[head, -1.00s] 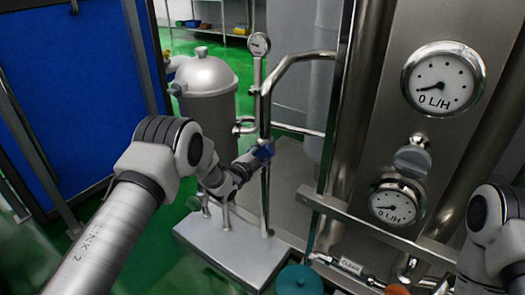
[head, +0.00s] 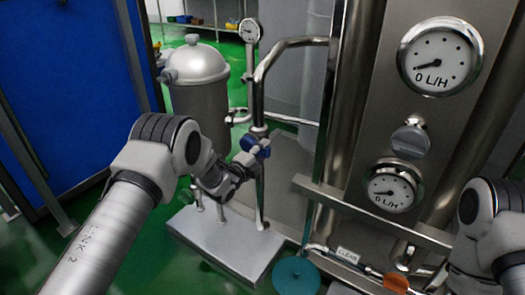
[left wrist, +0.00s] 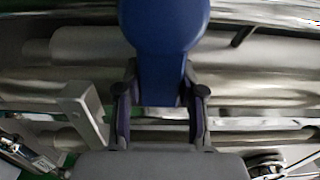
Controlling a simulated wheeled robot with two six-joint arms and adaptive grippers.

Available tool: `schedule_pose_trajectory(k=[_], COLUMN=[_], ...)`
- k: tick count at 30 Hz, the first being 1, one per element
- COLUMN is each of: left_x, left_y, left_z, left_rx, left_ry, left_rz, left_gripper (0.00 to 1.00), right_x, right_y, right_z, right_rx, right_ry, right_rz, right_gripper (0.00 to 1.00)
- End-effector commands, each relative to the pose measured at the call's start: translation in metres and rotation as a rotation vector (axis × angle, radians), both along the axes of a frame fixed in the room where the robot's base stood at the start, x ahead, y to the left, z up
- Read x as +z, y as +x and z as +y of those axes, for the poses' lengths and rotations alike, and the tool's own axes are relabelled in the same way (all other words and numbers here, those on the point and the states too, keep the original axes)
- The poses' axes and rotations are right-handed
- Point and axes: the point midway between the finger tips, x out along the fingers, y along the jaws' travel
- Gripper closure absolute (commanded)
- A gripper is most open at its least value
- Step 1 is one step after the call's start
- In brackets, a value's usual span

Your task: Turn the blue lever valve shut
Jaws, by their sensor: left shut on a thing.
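The blue lever valve (head: 257,146) sits on an upright steel pipe left of the middle in the head view. My left gripper (head: 243,165) reaches it from the lower left and is shut on its blue handle. In the left wrist view, the blue handle (left wrist: 165,45) comes down from the top, its lower end between the two dark fingers of my left gripper (left wrist: 158,112). The fingers partly hide the handle's end. My right arm shows at the right edge of the head view, but its gripper is not visible.
A steel tank (head: 197,82) stands behind my left arm. A small gauge (head: 250,30) tops the lever's pipe. A panel with two large dials (head: 440,57) is on the right. A teal disc (head: 297,274) and an orange handle (head: 396,284) are low in front.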

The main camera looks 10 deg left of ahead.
Motion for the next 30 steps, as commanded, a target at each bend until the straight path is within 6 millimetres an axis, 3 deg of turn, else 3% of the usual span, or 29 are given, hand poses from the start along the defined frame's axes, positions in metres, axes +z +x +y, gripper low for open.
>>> schedule_pose_trajectory(k=[14, 15, 16, 26, 30], left_x=[-0.002, -0.002, -0.002, -0.001, -0.002], left_y=[0.0, 0.0, 0.0, -0.001, -0.016], left_z=[0.0, 0.0, 0.0, 0.0, 0.006], left_rx=[-0.001, -0.001, -0.001, 0.0, 0.001], left_ry=[0.017, 0.017, 0.016, 0.014, 0.015], left_rz=[-0.003, -0.003, -0.003, -0.003, -0.001], left_gripper=[1.0, 0.48, 0.37, 0.35, 0.35], right_x=[-0.001, -0.001, -0.001, -0.001, -0.001], right_y=[0.0, 0.0, 0.0, 0.0, 0.0], right_z=[0.0, 0.0, 0.0, 0.0, 0.0], right_rx=[0.0, 0.0, 0.0, 0.0, 0.0], right_ry=[0.0, 0.0, 0.0, 0.0, 0.0], right_rz=[0.0, 0.0, 0.0, 0.0, 0.0], right_gripper=[1.0, 1.0, 1.0, 1.0, 1.0])
